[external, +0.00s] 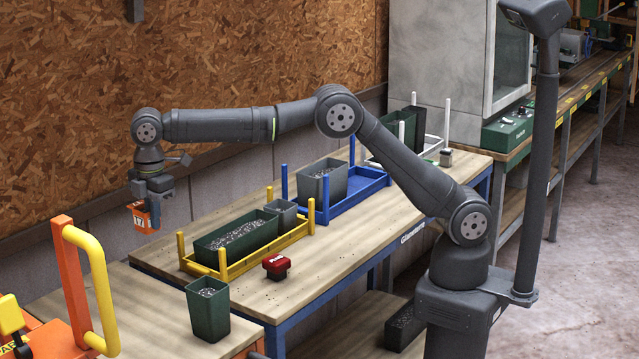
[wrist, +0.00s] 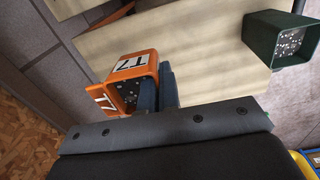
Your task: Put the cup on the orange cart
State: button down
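An orange cup (external: 143,219) marked T7 hangs from my gripper (external: 157,207) in the air, above the wooden surface at the left of the external view. In the wrist view the orange cup (wrist: 142,66) shows dark, speckled contents. The fingers of my gripper (wrist: 158,90) are closed on one wall of it. The orange cart (external: 72,282) stands at the lower left of the external view, with a yellow handle; only part of it shows. The cup is apart from the cart, behind it and to its right.
A dark green pot (external: 208,312) stands on the near wooden table. A yellow rack (external: 228,272) holds a long green planter (external: 236,240) and a small grey pot. A blue rack (external: 350,200) holds a grey bin. A red button (external: 276,267) sits near the workbench edge.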

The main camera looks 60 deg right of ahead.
jog(key=s+a, duration=0.1)
send_over(162, 297)
notch_tip(162, 297, down, 10)
jog(key=shift+f, duration=2.9)
jog(key=shift+f, duration=0.1)
jog(key=shift+f, duration=0.1)
jog(key=c, duration=1.7)
grip_release()
